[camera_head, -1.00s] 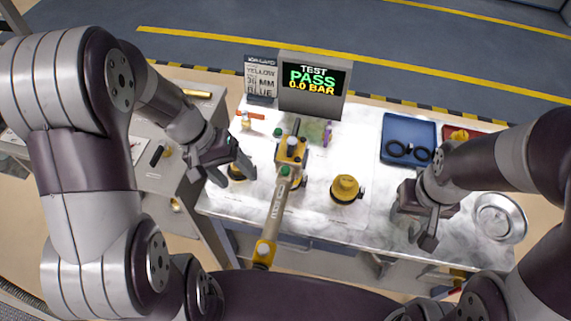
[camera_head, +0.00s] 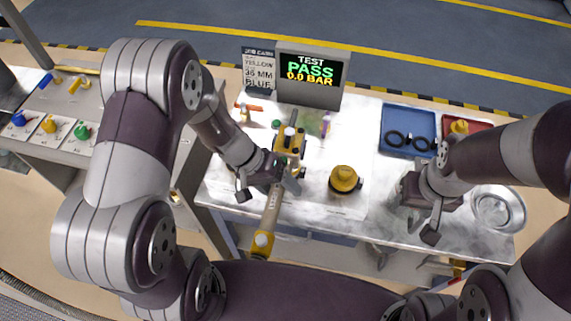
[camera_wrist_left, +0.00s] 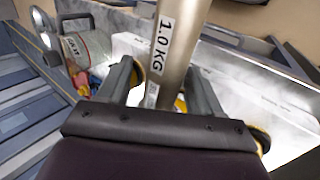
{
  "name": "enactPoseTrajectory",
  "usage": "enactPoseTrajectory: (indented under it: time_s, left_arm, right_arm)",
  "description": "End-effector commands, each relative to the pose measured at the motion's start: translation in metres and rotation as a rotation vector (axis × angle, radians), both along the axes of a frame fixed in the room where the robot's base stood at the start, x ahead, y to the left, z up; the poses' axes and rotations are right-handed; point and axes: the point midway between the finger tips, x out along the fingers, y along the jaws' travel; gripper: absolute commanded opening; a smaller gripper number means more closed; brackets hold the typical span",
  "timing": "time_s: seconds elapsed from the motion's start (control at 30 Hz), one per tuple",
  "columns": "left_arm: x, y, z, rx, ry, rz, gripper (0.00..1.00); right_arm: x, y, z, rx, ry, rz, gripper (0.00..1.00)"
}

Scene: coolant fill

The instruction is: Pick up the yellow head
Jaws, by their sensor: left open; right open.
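A yellow round head with a dark side part (camera_head: 345,179) stands on the white worktop, right of a grey tube with yellow fittings (camera_head: 271,212). Another yellow head-like piece (camera_head: 459,127) sits in the red tray at the right. I cannot tell which one the task means. My left gripper (camera_head: 270,188) is open at the tube. In the left wrist view its fingers (camera_wrist_left: 162,80) lie on either side of the tube (camera_wrist_left: 180,35), marked 1.0 KG; contact is unclear. My right gripper (camera_head: 432,212) is open and empty over the right part of the worktop.
A blue tray (camera_head: 408,122) holds black rings. A round metal dish (camera_head: 498,209) lies at the right edge. A screen (camera_head: 311,80) reading "TEST PASS 0.0 BAR" stands at the back. A left side bench (camera_head: 60,105) carries blue, yellow and green knobs.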

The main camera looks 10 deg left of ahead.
Motion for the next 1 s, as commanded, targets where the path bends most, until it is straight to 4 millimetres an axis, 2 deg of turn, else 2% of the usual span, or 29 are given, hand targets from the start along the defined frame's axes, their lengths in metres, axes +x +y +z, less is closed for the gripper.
enactPoseTrajectory:
  time_s: [0.17, 0.3, 0.37, 0.77, 1.0]
  left_arm:
    - [0.000, 0.000, 0.000, 0.000, -0.001, 0.001, 0.65]
    - [0.000, 0.000, 0.000, 0.000, 0.000, 0.001, 0.20]
    - [0.000, 0.000, 0.000, 0.000, 0.000, 0.001, 0.00]
    - [0.001, 0.000, 0.002, -0.001, -0.003, 0.001, 0.00]
    - [0.001, 0.000, 0.021, 0.000, -0.005, 0.001, 0.00]
  right_arm:
    - [0.000, 0.000, -0.001, 0.000, 0.000, 0.000, 0.52]
    - [0.000, 0.000, -0.001, 0.000, 0.000, 0.000, 0.52]
    - [0.000, 0.000, -0.001, 0.000, 0.000, 0.000, 0.52]
    - [0.000, 0.000, -0.001, 0.000, 0.000, 0.000, 0.52]
    - [0.000, 0.000, -0.005, 0.000, 0.000, 0.000, 0.52]
